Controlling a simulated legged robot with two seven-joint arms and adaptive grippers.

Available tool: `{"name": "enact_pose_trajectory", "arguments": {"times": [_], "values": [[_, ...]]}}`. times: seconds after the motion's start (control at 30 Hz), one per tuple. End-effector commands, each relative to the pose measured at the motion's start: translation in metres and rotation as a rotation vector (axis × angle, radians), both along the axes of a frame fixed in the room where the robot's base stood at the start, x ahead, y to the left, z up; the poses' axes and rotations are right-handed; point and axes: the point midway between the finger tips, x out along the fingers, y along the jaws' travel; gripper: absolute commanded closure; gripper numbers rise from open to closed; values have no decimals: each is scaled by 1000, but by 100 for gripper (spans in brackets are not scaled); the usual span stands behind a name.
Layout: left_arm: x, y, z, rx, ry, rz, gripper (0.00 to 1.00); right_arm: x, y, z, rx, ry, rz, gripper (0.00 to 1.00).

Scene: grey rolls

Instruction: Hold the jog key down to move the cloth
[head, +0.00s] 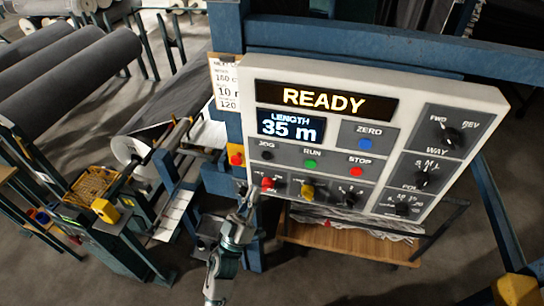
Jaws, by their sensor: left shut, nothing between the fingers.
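The control panel (400,75) shows READY on its upper display and LENGTH 35 m below it. The JOG key (267,155) is a small black button at the left of the key row. A green RUN key (310,164) and a red STOP key (356,172) are to its right. My left gripper (248,193) is shut and empty at the panel's lower left corner, below the JOG key and apart from it in the picture. Whether it touches the panel edge is unclear. Grey cloth (165,95) runs over the machine at left. My right gripper is out of view.
Large grey rolls (75,75) lie at the left. Blue frame beams (400,42) run behind the panel. A red knob (268,183) and a yellow knob (308,192) stick out near my gripper. A wooden-topped cart (350,240) stands below the panel.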

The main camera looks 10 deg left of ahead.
Motion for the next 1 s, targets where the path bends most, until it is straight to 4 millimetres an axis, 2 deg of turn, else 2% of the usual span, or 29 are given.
{"name": "enact_pose_trajectory", "arguments": {"times": [0.03, 0.17, 0.57, 0.77, 1.0], "values": [[-4, 0, 8, -3, -17, -3, 100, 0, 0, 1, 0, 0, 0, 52], [-10, 1, 18, -6, -40, -11, 100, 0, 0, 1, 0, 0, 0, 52], [-9, 0, 19, -7, -42, -11, 100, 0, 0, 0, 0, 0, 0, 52], [7, 0, 19, -7, -45, -11, 100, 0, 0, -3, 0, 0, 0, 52], [42, -1, 18, -7, -44, -12, 100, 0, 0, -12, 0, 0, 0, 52]]}}
